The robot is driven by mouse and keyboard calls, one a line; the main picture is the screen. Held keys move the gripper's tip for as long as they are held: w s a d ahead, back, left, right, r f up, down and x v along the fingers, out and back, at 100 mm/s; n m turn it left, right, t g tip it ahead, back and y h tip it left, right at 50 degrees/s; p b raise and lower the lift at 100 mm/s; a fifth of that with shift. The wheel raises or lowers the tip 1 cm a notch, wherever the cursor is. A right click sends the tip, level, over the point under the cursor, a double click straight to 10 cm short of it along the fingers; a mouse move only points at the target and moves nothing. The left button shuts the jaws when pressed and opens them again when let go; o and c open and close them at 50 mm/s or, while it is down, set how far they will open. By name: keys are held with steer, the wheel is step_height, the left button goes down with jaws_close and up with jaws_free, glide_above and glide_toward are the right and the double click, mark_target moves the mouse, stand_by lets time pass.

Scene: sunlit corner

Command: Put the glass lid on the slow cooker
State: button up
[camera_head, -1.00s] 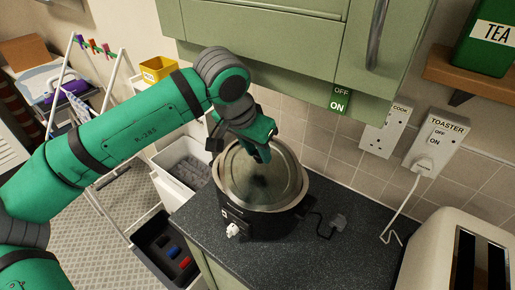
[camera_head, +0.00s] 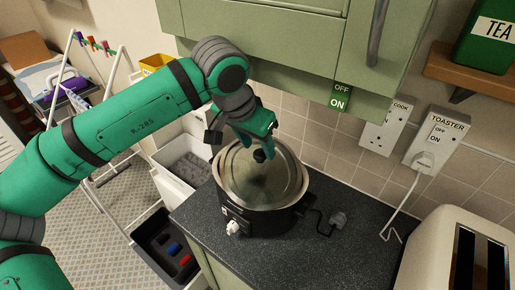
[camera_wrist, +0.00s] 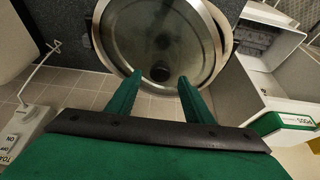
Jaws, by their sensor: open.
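The round glass lid (camera_head: 245,184) with its metal rim lies over the mouth of the black slow cooker (camera_head: 240,212) on the dark counter. It also shows in the wrist view (camera_wrist: 145,35). I cannot tell whether its rim sits flush all round. The dark knob (camera_head: 260,156) stands in the lid's middle. My gripper (camera_head: 263,146) is open, just above and behind the knob, holding nothing. In the wrist view the two green fingertips (camera_wrist: 160,76) are spread, with the knob (camera_wrist: 159,73) showing between them, apart from both.
The green wall cabinet (camera_head: 270,45) hangs close above my gripper. A white toaster (camera_head: 450,250) stands at the right of the counter (camera_head: 290,255). The cooker's plug (camera_head: 338,218) lies on the counter. A white bin (camera_head: 185,170) stands to the left.

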steer(key=shift+v, duration=1.1)
steer(key=s+a, duration=0.7)
steer(key=s, duration=0.2)
steer(key=shift+s, duration=0.4)
steer(key=shift+a+r, duration=0.1)
